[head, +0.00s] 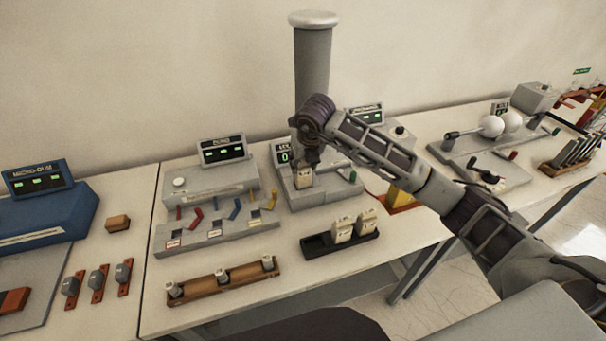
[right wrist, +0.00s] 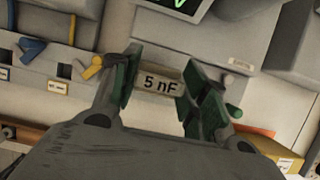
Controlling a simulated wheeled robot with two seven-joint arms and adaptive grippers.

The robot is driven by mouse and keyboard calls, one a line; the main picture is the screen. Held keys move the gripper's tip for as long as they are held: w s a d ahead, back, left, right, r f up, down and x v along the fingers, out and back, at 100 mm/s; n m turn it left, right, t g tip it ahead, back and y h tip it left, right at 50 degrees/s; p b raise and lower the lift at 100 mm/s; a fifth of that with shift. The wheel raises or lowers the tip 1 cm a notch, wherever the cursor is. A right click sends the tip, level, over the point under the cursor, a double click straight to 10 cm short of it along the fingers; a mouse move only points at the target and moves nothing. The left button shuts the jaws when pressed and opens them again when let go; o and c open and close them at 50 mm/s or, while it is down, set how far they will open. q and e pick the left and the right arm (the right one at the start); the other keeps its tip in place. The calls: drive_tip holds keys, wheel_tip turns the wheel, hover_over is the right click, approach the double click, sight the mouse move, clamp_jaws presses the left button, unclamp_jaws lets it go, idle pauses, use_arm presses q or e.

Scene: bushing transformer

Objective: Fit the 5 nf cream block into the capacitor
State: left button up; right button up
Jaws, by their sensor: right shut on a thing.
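The 5 nF cream block (head: 303,179) is between the fingers of my right gripper (head: 305,168); its "5 nF" label reads clearly in the right wrist view (right wrist: 160,84). My right gripper is shut on it. The block is at the front part of the grey capacitor unit (head: 325,194) that has a tall grey column (head: 313,65) behind it. I cannot tell whether the block is seated in the unit or just above it. The slot under the block is hidden. My left gripper is not in view.
A black holder (head: 318,246) with two cream blocks (head: 343,229) stands in front of the unit. A wooden rack (head: 222,280) with several small pieces is at the front left. A grey switch panel (head: 215,232) lies left of the unit. The table's front edge is near the black holder.

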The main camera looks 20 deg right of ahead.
sight(304, 168)
drive_tip(key=shift+f+b, duration=1)
drive_tip(key=shift+f, duration=1.35)
drive_tip(key=shift+f, duration=0.1)
drive_tip(key=o, duration=1.4)
drive_tip(key=shift+r, duration=0.2)
drive_tip(key=b+v, duration=0.1)
drive_tip(key=v, duration=1)
drive_tip(key=shift+s+r, duration=0.25)
drive_tip(key=shift+r, duration=0.1)
